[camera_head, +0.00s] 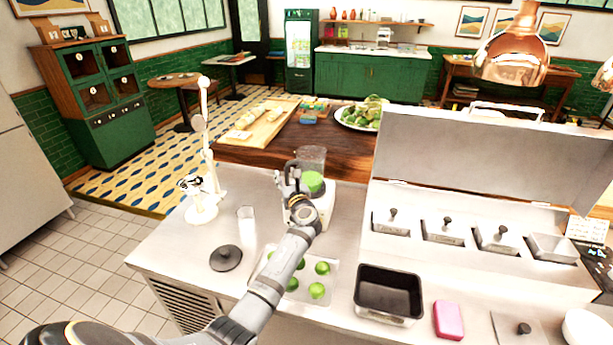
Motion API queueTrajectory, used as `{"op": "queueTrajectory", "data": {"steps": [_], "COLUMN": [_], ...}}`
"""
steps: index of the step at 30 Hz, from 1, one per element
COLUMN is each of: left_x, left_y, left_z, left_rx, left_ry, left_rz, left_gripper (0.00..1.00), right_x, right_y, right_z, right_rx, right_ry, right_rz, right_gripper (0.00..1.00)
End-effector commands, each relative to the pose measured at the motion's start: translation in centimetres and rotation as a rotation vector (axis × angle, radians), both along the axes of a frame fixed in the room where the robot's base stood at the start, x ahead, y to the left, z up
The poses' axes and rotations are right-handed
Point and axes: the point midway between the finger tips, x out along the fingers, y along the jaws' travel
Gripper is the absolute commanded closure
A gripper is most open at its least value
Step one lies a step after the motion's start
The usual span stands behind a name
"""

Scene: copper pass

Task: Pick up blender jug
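The blender jug (312,155) is clear and stands upright on a white blender base (325,208) near the middle of the counter. Something round and green shows at its lower part. My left gripper (289,172) is at the left side of the jug, with its dark fingers close against it. It overlaps the jug in this view, so I cannot tell whether the fingers touch it or how far they are open. My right gripper is not in view.
A tray (333,286) with several limes lies in front of the blender. A black pan (388,291), a pink block (447,320) and a steel topping unit (455,213) are to the right. A white stand (203,208), a small glass (246,222) and a dark lid (226,258) are left.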

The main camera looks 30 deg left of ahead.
Motion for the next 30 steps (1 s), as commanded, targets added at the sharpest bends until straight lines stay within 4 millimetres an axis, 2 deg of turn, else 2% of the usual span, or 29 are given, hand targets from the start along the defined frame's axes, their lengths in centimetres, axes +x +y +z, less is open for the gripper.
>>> {"op": "queueTrajectory", "data": {"steps": [3,11,30], "left_x": [-0.01,-0.03,-0.02], "left_y": [-0.04,-0.06,-0.06], "left_z": [-0.02,-0.01,0.09], "left_rx": [0.0,0.0,-0.001], "left_ry": [0.0,0.0,-0.002], "left_rz": [0.0,0.0,0.0], "left_gripper": [0.64,0.99,1.0], "right_x": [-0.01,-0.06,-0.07], "right_y": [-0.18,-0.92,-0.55], "right_z": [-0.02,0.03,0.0], "right_rx": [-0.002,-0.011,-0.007], "right_ry": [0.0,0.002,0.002], "right_rz": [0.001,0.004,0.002], "right_gripper": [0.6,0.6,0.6]}}
